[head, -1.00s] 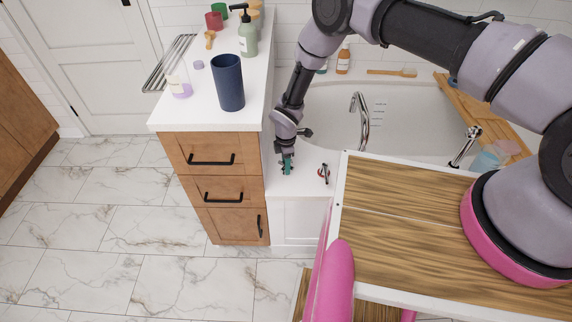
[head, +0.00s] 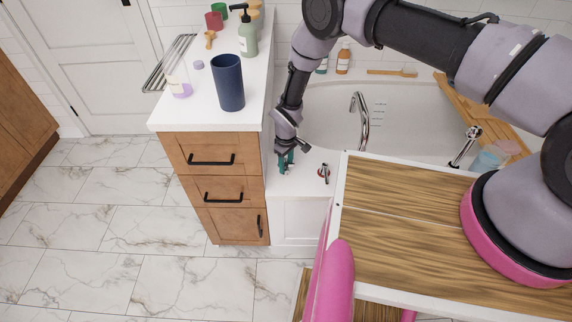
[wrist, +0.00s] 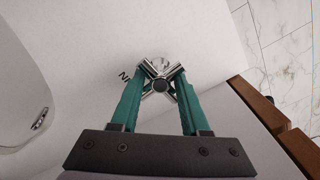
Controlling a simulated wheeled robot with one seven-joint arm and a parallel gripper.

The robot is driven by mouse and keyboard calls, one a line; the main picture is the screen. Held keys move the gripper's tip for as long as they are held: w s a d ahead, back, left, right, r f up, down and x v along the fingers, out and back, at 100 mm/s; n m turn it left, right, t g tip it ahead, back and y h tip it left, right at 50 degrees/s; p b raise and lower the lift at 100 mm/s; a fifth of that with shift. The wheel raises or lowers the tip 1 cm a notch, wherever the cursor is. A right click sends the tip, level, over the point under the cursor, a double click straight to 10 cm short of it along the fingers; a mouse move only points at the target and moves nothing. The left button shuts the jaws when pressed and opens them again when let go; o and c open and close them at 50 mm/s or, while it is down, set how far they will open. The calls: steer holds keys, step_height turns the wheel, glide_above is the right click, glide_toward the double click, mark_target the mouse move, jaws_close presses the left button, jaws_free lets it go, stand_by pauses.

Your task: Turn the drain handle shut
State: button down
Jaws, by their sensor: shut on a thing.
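A chrome cross-shaped handle (wrist: 160,70) with a dark round centre sits on the white ledge in the wrist view. Part of a dark label (wrist: 124,76) shows to its left, mostly hidden by a finger. My gripper (wrist: 160,78) has its two green fingers on either side of the handle, shut on it. In the head view my gripper (head: 285,163) is low over the white ledge (head: 302,184), between the wooden drawers and the tub. The handle is hidden there by the fingers.
A second small metal and red fitting (head: 323,174) stands on the ledge to the right of my gripper. The wooden drawer unit (head: 215,180) is close on the left. The white bathtub (head: 400,125) with its spout (head: 360,115) lies behind and right.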

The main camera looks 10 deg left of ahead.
mark_target(287, 164)
steer(key=m, duration=0.3)
steer(key=c, duration=1.4)
jaws_free()
steer(key=shift+m, duration=1)
steer(key=shift+o, duration=0.3)
steer(key=shift+d+m, duration=0.1)
steer(key=shift+m, duration=0.2)
steer(key=shift+d+f, duration=0.1)
steer(key=shift+d, duration=0.1)
steer(key=o, duration=1.3)
steer(key=shift+a, duration=0.1)
steer(key=shift+a+r, duration=0.1)
steer(key=shift+r, duration=0.25)
step_height(287, 164, up, 10)
steer(key=shift+r, duration=0.15)
